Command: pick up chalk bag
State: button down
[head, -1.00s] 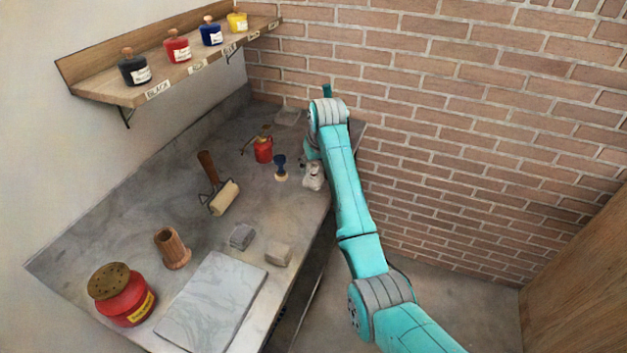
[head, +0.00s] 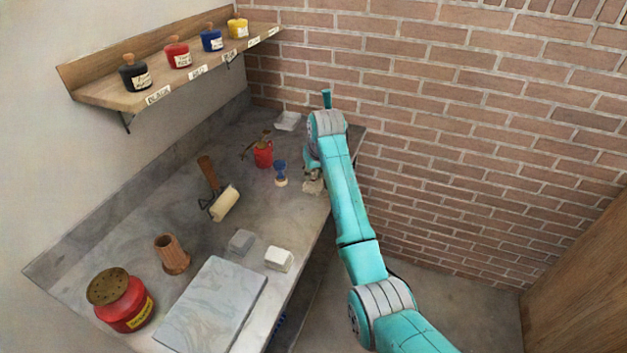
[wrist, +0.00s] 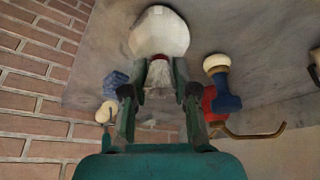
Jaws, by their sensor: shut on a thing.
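The chalk bag (head: 313,187) is a small pale, off-white bag near the right edge of the grey counter, partly hidden under my arm in the head view. In the wrist view the bag (wrist: 158,30) shows as a rounded white body with a gathered greyish neck. My gripper (wrist: 160,84) has its two dark fingers on either side of that neck and is shut on it. In the head view my gripper is mostly hidden behind my own arm. I cannot tell whether the bag touches the counter.
A blue stamp-like tool (head: 280,172) and a red can (head: 263,154) stand close to the left of the bag. A roller (head: 224,203), a white block (head: 279,259), a grey block (head: 241,242) and a marble slab (head: 212,305) lie nearer. A brick wall (head: 480,130) rises behind.

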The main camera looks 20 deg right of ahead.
notch_tip(320, 180, up, 10)
dwell(0.5)
jog(key=c, duration=1.7)
grip_release()
grip_shut()
